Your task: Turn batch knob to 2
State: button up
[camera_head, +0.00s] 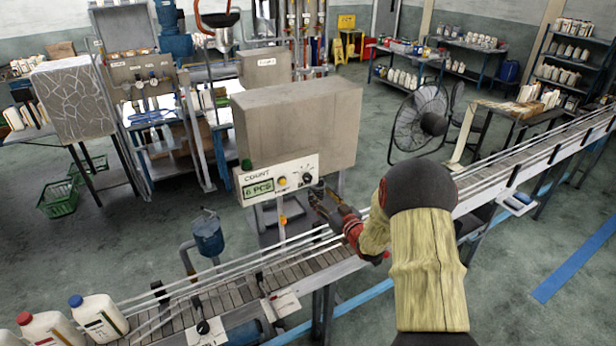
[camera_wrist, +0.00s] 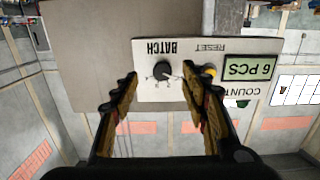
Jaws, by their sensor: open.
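The batch knob (camera_wrist: 160,72) is a small black round knob under the word BATCH on a white panel (camera_wrist: 150,92). Numbers ring it, too small to read, so I cannot tell its setting. My gripper (camera_wrist: 160,78) is open, with one finger on each side of the knob in the wrist view. I cannot tell whether the fingers touch it. In the head view the knob (camera_head: 307,178) is at the panel's right end, and my gripper (camera_head: 318,198) is just below and right of it. The wrist view is upside down.
A yellow reset button (camera_wrist: 210,72) and a green display (camera_wrist: 250,68) reading 6 PCS are beside the knob. A grey box (camera_head: 295,125) stands behind the panel. A conveyor (camera_head: 330,258) runs below my arm, with white bottles (camera_head: 100,316) at its left end.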

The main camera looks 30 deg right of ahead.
aim_at(309, 179)
jog(key=shift+t, duration=0.3)
jog(key=w, duration=0.2)
jog(key=w+r+p, duration=0.1)
jog(key=w, duration=0.2)
jog(key=w+p, duration=0.1)
jog(key=w, duration=0.1)
jog(key=shift+w+a+r, duration=0.25)
jog(key=shift+w, duration=0.1)
jog(key=shift+c, duration=0.5)
jog(key=c, duration=1.1)
